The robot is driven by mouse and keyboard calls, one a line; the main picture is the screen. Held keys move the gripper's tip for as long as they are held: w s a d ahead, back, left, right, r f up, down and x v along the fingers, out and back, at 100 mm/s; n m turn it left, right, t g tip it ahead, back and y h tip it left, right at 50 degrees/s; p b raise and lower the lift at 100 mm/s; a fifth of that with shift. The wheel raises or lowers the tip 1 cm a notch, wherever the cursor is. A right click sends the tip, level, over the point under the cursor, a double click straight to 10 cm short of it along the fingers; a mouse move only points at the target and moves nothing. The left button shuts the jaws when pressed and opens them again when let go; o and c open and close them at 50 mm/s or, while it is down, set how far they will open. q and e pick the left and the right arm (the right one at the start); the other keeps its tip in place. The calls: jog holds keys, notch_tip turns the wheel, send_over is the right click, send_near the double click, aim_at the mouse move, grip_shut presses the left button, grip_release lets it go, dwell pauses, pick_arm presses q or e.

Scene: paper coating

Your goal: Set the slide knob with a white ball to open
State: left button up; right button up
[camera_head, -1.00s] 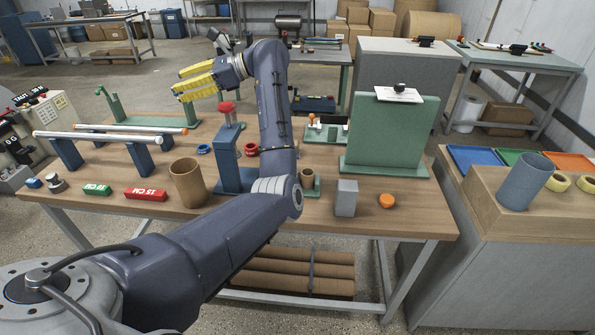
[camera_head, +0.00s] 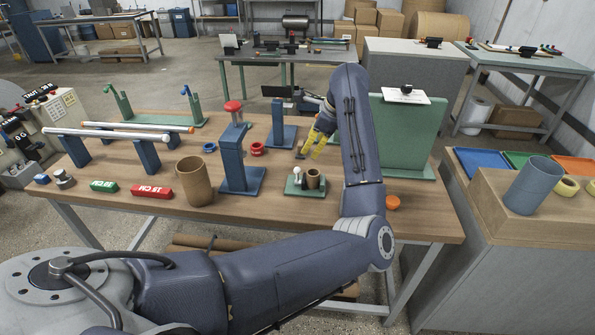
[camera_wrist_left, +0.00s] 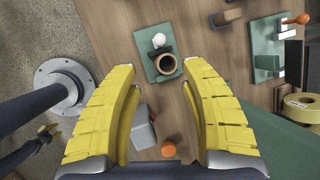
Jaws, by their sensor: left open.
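The slide knob with a white ball (camera_head: 297,171) stands at the left end of a small green base (camera_head: 292,189), beside a brown cup (camera_head: 313,179). In the left wrist view the white ball (camera_wrist_left: 158,39) is at the upper end of the green plate (camera_wrist_left: 151,73), with a dark piece between it and the round cup (camera_wrist_left: 166,64). My left gripper (camera_head: 311,143) has yellow fingers and is behind the base, apart from the knob. In the left wrist view my left gripper (camera_wrist_left: 160,67) is open and empty, its fingers spread either side of the plate.
A second green base with an orange-tipped lever (camera_wrist_left: 302,19) is at the wrist view's upper right. A grey block (camera_wrist_left: 143,128) and orange disc (camera_head: 392,202) lie nearby. A green upright panel (camera_head: 415,130) stands right of my arm; a blue post (camera_head: 232,155) stands left.

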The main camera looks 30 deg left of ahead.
aim_at(298, 168)
pick_arm(q)
jog(key=x, duration=1.5)
jog(key=shift+a+f, duration=0.2)
jog(key=shift+f, duration=0.1)
jog(key=shift+c, duration=0.2)
grip_shut()
